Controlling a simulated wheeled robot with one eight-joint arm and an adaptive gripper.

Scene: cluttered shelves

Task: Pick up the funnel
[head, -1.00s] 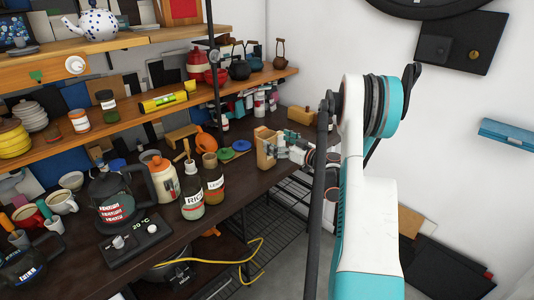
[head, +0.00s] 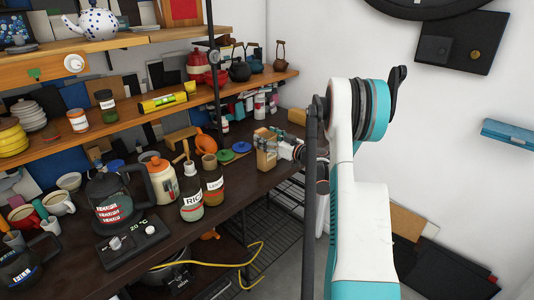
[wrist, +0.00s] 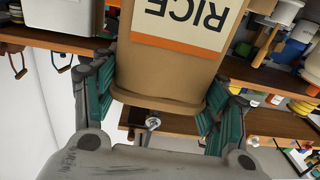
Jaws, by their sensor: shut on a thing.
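My gripper (wrist: 153,115) is shut on a tan box labelled RICE (wrist: 170,75). Its teal-padded fingers press on opposite sides of the box, which fills the middle of the wrist view, its lettering upside down. In the head view my gripper (head: 279,148) and the tan box (head: 265,158) are at the right end of the dark counter. I cannot tell whether the box touches the counter. An orange item that looks like the funnel (head: 204,144) is on the counter left of the box, near the back. It is apart from my gripper and partly hidden by jars.
Two labelled jars (head: 191,198), a black coffee pot (head: 113,198) and a scale (head: 133,240) crowd the front counter. Green and blue discs (head: 241,147) lie between the orange item and box. A wooden shelf (head: 140,118) with pots hangs above.

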